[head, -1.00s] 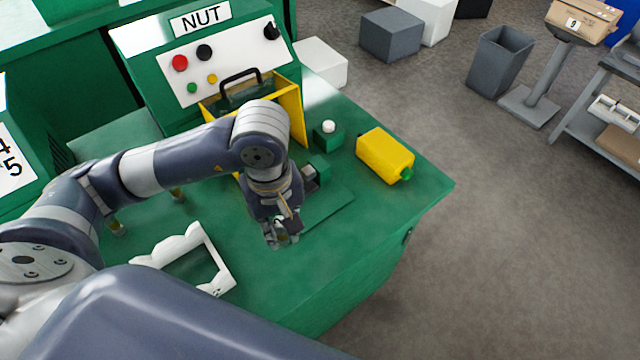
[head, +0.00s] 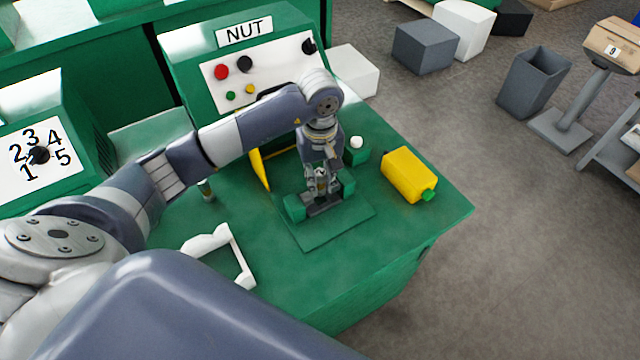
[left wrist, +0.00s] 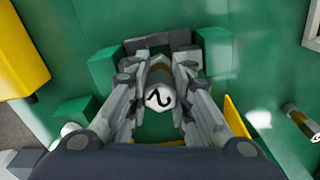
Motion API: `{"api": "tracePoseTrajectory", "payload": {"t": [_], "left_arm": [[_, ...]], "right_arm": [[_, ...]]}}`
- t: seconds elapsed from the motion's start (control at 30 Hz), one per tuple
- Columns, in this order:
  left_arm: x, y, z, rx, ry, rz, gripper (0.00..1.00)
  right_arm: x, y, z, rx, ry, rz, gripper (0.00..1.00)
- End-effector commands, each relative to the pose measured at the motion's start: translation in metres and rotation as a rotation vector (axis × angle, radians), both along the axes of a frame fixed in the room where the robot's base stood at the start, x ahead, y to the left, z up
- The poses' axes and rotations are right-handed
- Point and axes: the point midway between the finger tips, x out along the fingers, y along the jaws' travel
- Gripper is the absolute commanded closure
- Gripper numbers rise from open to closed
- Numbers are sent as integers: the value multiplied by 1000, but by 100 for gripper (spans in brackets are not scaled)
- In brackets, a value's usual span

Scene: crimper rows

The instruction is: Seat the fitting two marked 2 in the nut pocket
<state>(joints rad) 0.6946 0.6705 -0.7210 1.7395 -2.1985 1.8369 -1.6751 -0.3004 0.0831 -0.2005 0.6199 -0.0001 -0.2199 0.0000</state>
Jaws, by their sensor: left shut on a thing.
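The fitting (left wrist: 160,97) shows a white end face with a dark 2 in the left wrist view. My left gripper (left wrist: 160,75) is shut on it, one finger on each side. In the head view my left gripper (head: 321,188) points down over the nut press's green plate (head: 315,236). It is between two green blocks, by a dark grey piece (head: 318,207) that seems to be the nut pocket. In the left wrist view that dark piece (left wrist: 160,42) lies just beyond the fingertips. The fitting's lower end is hidden, so I cannot tell whether it touches the pocket.
The panel labelled NUT (head: 245,32) stands behind, with a yellow guard (head: 260,170) partly hidden by my arm. A yellow bottle (head: 408,175) and a white-knobbed green block (head: 356,150) are to the right. A white rack (head: 222,245) lies at the left. The bench front is clear.

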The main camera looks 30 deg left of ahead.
Motion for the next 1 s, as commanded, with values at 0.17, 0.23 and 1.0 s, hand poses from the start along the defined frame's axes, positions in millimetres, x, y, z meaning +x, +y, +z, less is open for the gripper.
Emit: {"api": "tracePoseTrajectory", "payload": {"t": [0.17,0.23,1.0], "left_arm": [[-2,-1,-20,-2,6,1,100],[-1,0,-28,-2,5,1,100],[0,0,-38,0,1,0,60]], "right_arm": [[0,0,11,0,0,0,60],[0,0,14,0,0,0,60],[0,5,10,6,0,-2,60]]}}
